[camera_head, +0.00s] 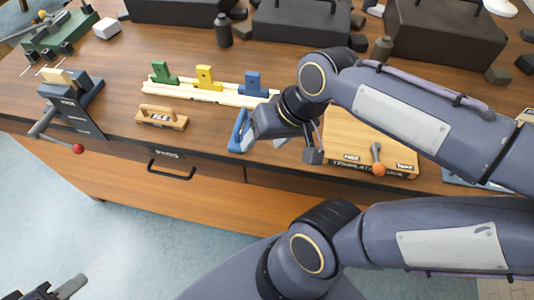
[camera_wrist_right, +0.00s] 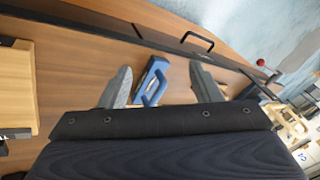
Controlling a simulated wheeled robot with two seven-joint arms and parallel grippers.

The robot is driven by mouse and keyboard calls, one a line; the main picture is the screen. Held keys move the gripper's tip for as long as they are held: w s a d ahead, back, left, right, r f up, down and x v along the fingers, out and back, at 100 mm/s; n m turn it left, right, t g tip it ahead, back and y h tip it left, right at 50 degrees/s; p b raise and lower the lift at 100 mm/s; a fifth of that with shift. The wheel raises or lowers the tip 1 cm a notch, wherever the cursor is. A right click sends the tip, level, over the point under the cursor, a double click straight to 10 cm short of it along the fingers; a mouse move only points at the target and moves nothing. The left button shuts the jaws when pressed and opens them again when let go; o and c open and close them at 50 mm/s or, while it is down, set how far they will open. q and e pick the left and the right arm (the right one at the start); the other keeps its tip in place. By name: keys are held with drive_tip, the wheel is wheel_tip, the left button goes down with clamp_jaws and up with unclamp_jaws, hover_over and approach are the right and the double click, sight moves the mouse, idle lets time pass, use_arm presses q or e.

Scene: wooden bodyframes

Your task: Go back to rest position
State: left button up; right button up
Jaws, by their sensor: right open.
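My right gripper (camera_head: 290,142) is over the table's front part in the head view. In the right wrist view its two fingers (camera_wrist_right: 158,85) are spread apart with nothing held. A blue piece with a handle (camera_wrist_right: 152,82) appears on the table between the fingers in that view, and in the head view it (camera_head: 238,131) is just left of the gripper. My left gripper (camera_head: 55,290) shows only partly at the bottom left corner, over the floor. Its jaw state is unclear.
A wooden template block (camera_head: 345,140) with an orange-knobbed lever is right of the gripper. Green, yellow (camera_head: 205,78) and blue (camera_head: 253,84) pieces stand on pale rails. A vise (camera_head: 75,100) is at left, near a wooden handled block (camera_head: 161,117). Dark cases (camera_head: 300,25) line the back.

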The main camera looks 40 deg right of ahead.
drive_tip(key=s+a+f+n, duration=0.1)
drive_tip(key=s+a+f+n+t, duration=0.1)
drive_tip(key=s, duration=0.1)
drive_tip(key=shift+s+f+y, duration=0.1)
drive_tip(key=shift+f+y, duration=0.05)
drive_tip(key=shift+y, duration=0.15)
